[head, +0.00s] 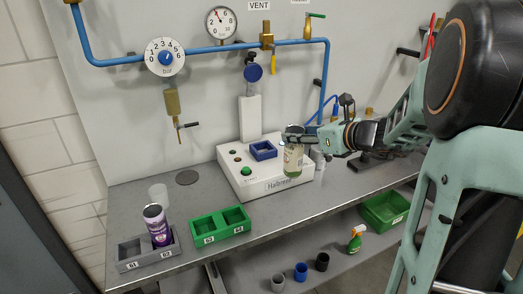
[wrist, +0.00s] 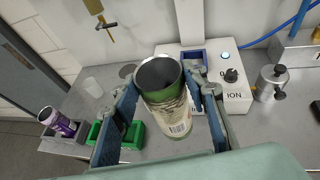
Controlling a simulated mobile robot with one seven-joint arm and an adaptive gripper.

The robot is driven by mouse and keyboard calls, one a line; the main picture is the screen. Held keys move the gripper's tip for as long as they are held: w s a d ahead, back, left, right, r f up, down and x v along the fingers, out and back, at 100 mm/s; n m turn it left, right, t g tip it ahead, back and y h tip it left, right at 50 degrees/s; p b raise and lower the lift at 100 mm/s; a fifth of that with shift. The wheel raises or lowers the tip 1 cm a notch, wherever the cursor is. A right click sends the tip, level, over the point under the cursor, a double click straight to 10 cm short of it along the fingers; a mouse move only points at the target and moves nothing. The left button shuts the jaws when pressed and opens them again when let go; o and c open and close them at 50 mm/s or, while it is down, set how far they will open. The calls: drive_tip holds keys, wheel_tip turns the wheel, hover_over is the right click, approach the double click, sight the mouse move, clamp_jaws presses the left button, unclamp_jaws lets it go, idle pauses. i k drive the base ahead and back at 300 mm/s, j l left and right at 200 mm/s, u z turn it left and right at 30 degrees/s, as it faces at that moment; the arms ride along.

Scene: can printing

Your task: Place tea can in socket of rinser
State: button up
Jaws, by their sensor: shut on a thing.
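My gripper (head: 291,136) is shut on a green and cream can, which I take as the tea can (head: 293,162). The can is open-topped and upright in the head view, held near the front right of the white rinser (head: 236,184). In the wrist view the can (wrist: 176,120) sits between the two blue fingers of my gripper (wrist: 165,92). The blue square socket (head: 263,151) on the rinser's top is empty and left of the can. In the wrist view the can and a finger partly hide the socket (wrist: 194,56).
A purple can (head: 158,228) stands in a grey two-slot holder (head: 133,262). A green two-slot holder (head: 220,228) is empty. A clear cup (head: 158,194) stands behind. A white upright column (head: 250,118) rises behind the socket. A metal pot (wrist: 271,82) stands right of the rinser.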

sight(263, 155)
drive_tip(key=i+j, duration=0.3)
drive_tip(key=i, duration=0.15)
drive_tip(key=i+l, duration=0.25)
drive_tip(key=i, duration=0.15)
drive_tip(key=u, duration=0.05)
